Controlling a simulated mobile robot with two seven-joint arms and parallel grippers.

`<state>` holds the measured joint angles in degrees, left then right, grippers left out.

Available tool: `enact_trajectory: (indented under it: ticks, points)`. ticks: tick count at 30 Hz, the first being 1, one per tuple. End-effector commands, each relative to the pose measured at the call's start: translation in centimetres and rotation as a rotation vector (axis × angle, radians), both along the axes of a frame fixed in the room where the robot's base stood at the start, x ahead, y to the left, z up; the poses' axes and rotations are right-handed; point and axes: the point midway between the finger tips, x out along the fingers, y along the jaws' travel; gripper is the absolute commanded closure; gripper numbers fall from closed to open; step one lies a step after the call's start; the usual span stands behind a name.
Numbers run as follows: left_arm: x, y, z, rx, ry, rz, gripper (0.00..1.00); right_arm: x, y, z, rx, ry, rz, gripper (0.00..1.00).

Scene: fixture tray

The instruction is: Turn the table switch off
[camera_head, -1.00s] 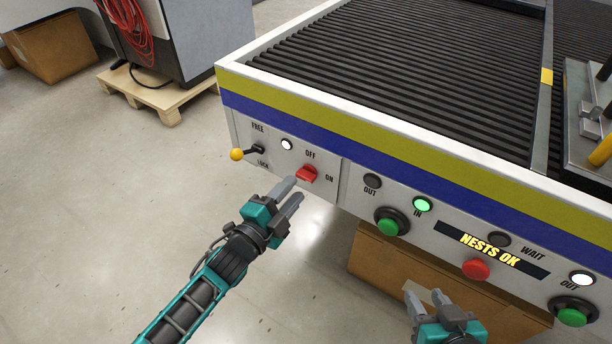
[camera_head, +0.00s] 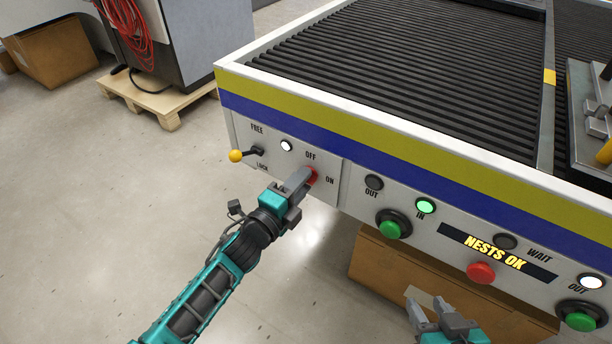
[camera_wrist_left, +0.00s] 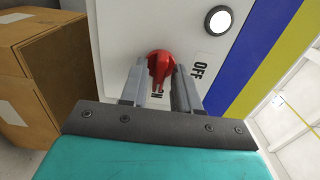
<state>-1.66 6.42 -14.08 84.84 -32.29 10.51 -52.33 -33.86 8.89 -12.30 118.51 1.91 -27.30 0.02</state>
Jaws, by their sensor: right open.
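The red table switch (camera_head: 311,175) is on the machine's front panel, between the OFF and ON labels. It also shows in the left wrist view (camera_wrist_left: 160,66), with its handle toward the ON label. My left gripper (camera_head: 301,180) is at the switch, one finger on each side of the red handle in the left wrist view (camera_wrist_left: 160,82). I cannot tell whether the fingers press on it. The fingers partly hide the switch in the head view. My right gripper (camera_head: 432,312) is open and empty, low in front of the panel.
A yellow-knobbed lever (camera_head: 237,156) and a lit white lamp (camera_head: 286,146) are left of the switch. To the right are a green button (camera_head: 390,226), a red button (camera_head: 481,272) and a "NESTS OK" display (camera_head: 495,251). A cardboard box (camera_head: 385,262) stands below the panel.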

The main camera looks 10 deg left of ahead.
Motion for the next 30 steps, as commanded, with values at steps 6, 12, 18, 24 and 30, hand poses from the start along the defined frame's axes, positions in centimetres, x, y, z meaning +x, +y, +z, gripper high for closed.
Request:
enact_trajectory:
  ticks: [6,12,18,24,30]
  points:
    - [0.0,0.0,0.0,-0.001,0.000,0.000,0.91,0.0,0.0,0.0,0.000,0.001,0.000,0.57]
    - [0.0,0.0,0.0,-0.001,0.000,0.000,1.00,0.0,0.0,0.0,0.001,0.001,-0.001,0.57]
    - [0.0,0.0,0.1,-0.042,0.015,0.000,1.00,0.0,0.1,0.4,0.005,0.001,-0.003,0.57]
    - [0.0,0.0,0.3,-0.239,0.088,0.000,1.00,-0.1,0.2,1.4,0.006,0.003,-0.004,0.57]
    - [0.0,0.0,0.1,-0.424,0.155,0.000,1.00,-0.1,0.1,2.2,0.006,0.003,-0.004,0.57]
